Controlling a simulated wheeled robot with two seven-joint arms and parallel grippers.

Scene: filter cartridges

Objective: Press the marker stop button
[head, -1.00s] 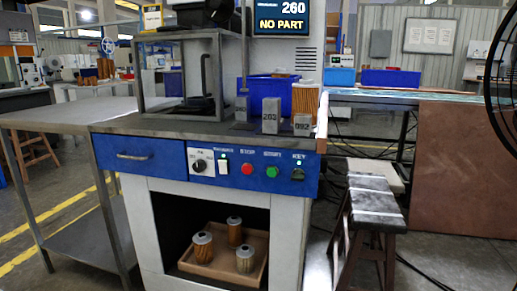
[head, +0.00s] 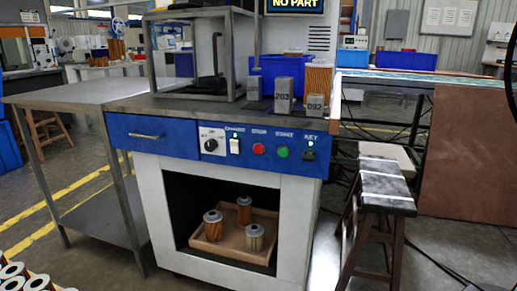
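The marking station's blue front panel (head: 226,158) carries a row of controls below its worktop. A red button (head: 259,149), under a small label that seems to read as stop, sits right of the white switch (head: 235,146). A green button (head: 282,152) is just right of the red one, and a key switch (head: 309,154) is at the right end. A dial (head: 211,140) is at the left of the row. The screen (head: 296,5) reads NO PART. Neither of my grippers is in view.
A grey side table (head: 75,93) stands at left and a dark stool (head: 386,187) at right. Grey numbered blocks (head: 283,90) and a blue bin (head: 273,72) stand on the worktop. A tray (head: 262,247) with filters is in the lower opening.

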